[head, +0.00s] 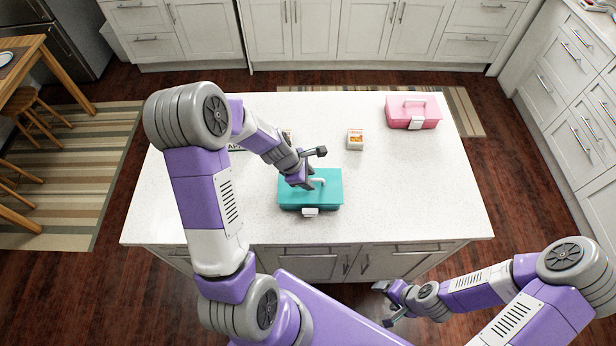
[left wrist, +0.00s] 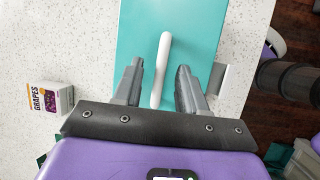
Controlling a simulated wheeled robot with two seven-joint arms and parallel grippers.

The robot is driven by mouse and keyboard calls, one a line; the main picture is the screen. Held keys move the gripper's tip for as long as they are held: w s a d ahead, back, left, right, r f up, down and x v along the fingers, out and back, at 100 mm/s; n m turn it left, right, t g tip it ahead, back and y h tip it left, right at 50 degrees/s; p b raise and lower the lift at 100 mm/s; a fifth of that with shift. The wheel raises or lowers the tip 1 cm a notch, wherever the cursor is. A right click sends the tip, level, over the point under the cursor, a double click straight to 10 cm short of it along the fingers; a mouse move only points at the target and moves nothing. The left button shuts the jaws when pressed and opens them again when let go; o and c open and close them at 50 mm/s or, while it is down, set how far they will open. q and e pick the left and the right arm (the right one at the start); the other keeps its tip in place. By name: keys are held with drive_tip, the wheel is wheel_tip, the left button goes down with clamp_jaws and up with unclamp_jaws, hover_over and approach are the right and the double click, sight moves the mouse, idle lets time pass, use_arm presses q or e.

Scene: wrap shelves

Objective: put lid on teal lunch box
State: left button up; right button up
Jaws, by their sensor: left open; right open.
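The teal lunch box (head: 325,198) stands near the front middle of the white island, with a lid on top as far as the views show. A white handle (left wrist: 161,70) runs along its teal top (left wrist: 199,38), and a pale latch (head: 310,212) is on its front. My left gripper (head: 309,184) is over the box, open, with one finger on each side of the handle; the fingers also show in the left wrist view (left wrist: 158,88). I cannot tell whether they touch it. My right gripper (head: 390,305) is open and empty, off the island's front edge.
A pink lunch box (head: 413,112) stands at the island's back right. A small carton (head: 355,139) is between the boxes. A grapes carton (left wrist: 50,98) and a partly hidden dark item (head: 237,148) are near my left arm. The island's right side is clear.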

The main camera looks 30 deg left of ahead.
use_arm(q)
drive_tip(key=p+v, duration=0.1)
drive_tip(key=v, duration=0.6)
drive_tip(key=shift+r+p, duration=0.25)
drive_tip(key=shift+p, duration=0.15)
drive_tip(key=shift+s+a, duration=0.1)
drive_tip(key=shift+s, duration=0.05)
